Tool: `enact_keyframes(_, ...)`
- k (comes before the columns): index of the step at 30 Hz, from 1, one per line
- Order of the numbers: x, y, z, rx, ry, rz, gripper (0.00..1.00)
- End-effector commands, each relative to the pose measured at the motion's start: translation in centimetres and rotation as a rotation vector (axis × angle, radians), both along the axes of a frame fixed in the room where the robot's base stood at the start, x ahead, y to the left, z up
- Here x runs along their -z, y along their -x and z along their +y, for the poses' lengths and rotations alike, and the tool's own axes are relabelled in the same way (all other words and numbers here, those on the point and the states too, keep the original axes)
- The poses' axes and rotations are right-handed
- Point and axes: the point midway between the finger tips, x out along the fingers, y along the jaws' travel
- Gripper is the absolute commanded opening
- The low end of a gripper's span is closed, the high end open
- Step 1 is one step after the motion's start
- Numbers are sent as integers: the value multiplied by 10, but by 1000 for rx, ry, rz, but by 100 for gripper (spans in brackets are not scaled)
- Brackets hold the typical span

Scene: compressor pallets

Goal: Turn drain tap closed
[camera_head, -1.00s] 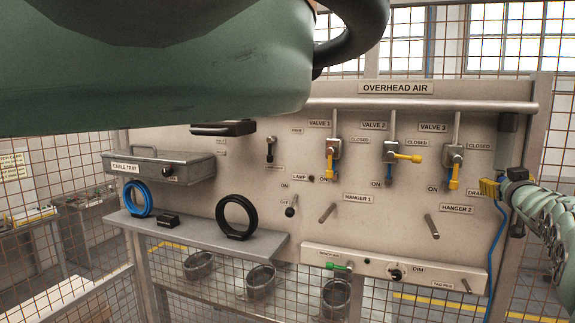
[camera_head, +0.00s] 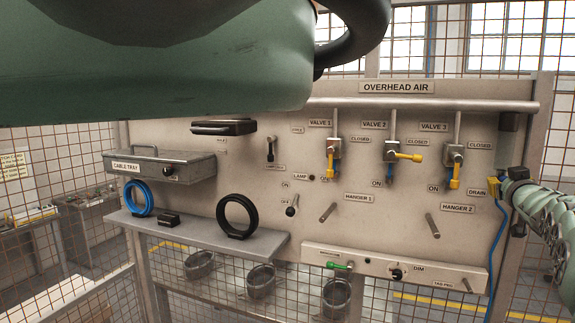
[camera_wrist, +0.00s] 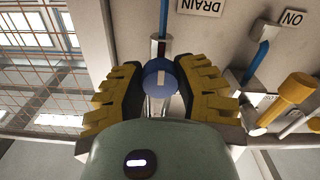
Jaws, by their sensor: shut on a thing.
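The drain tap (camera_wrist: 160,77) shows in the wrist view as a round blue knob with a pale mark, in front of a metal fitting on a blue pipe. My gripper (camera_wrist: 160,92) has its yellow ribbed fingers on both sides of the knob and is shut on it. The DRAIN label (camera_wrist: 200,6) is on the panel above. In the head view my gripper (camera_head: 495,188) is at the panel's right edge, beside the DRAIN label (camera_head: 476,193). The tap itself is hidden there by my gripper.
Valve 3 (camera_head: 454,172), with a yellow handle pointing down, is left of my gripper; its yellow handle (camera_wrist: 288,98) is close at the right in the wrist view. A blue hose (camera_head: 494,252) hangs below. Hanger 2 peg (camera_head: 432,226) sticks out lower left.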

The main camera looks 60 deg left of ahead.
Motion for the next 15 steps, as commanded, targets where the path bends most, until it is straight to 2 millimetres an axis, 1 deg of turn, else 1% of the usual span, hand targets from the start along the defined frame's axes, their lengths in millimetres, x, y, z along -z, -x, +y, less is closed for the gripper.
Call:
enact_keyframes(8,5,0,0,-1,89,-60,0)
enact_keyframes(15,7,1,1,-3,252,-168,0)
